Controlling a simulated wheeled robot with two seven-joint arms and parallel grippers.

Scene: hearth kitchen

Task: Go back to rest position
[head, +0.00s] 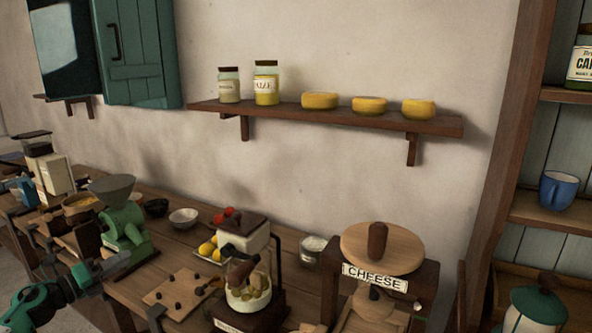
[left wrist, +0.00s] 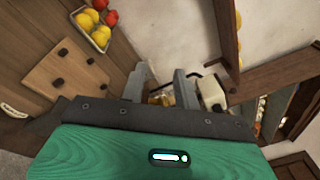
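My left gripper (head: 105,272) is at the lower left of the head view, on a green arm in front of the wooden counter. In the left wrist view its two grey fingers (left wrist: 160,88) stand apart with nothing held between them. The gap opens onto blurred, cluttered things farther off. My right gripper is not in view.
The counter (head: 168,225) holds a green grinder (head: 124,225), a cutting board (head: 172,290), a glass-jar machine (head: 245,270) and a cheese press (head: 378,255). A wall shelf (head: 330,115) carries jars and yellow cheeses. A tall cabinet (head: 500,150) stands at right.

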